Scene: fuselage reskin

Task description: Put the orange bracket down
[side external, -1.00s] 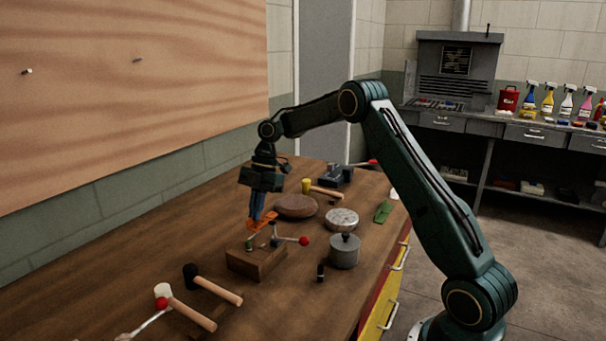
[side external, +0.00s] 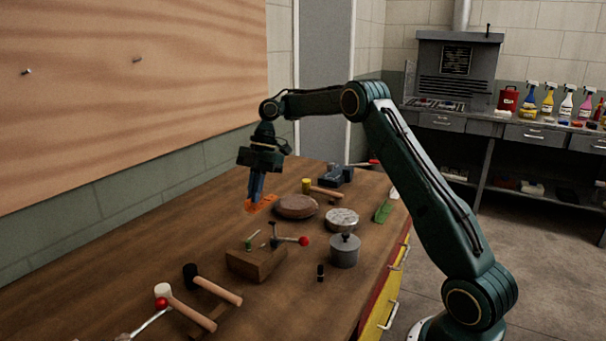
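The orange bracket (side external: 261,204) is at the lower end of my gripper (side external: 256,196), left of the round brown disc. My gripper points straight down, and its blue fingers are shut on the bracket. The bracket is over the brown wooden bench (side external: 140,262), behind the wooden block. I cannot tell whether its underside touches the bench top. The fingers hide part of the bracket.
The wooden block (side external: 255,263) with upright pins and a red-knobbed lever stands in front. A brown disc (side external: 296,207), a metal disc (side external: 342,219) and a grey lidded pot (side external: 345,251) are to the right. Mallets (side external: 212,284) lie in front. The bench's left side is clear.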

